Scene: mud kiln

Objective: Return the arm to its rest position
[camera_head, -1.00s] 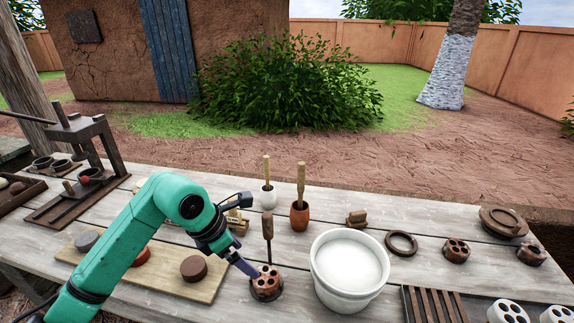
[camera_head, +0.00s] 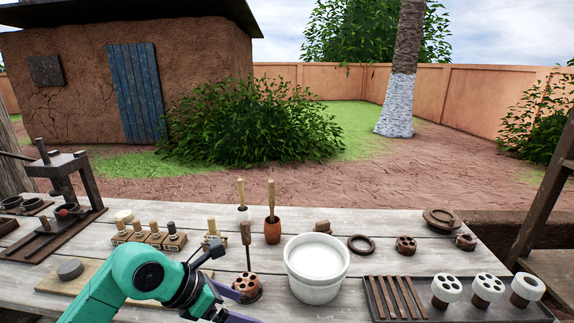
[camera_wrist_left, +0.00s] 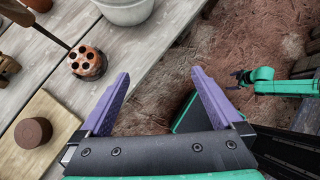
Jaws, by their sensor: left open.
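My left arm, green, comes in from the bottom left in the head view. Its left gripper (camera_head: 236,304) has purple fingers spread apart, with nothing between them. In the left wrist view the same gripper (camera_wrist_left: 160,76) is open, beyond the table's near edge with the dirt ground behind. A brown holed clay piece (camera_head: 247,286) stands on the table just beyond the gripper, apart from it; it also shows in the left wrist view (camera_wrist_left: 88,62). My right gripper (camera_wrist_left: 241,79) shows small in the left wrist view, over the ground; its jaws are too small to read.
A white bucket (camera_head: 316,269) stands right of the holed piece. A wooden board (camera_head: 52,282) with a dark disc (camera_head: 70,269) lies left. A dark tray (camera_head: 455,312) with white-topped pieces is at the right. A wooden press (camera_head: 70,180) stands far left.

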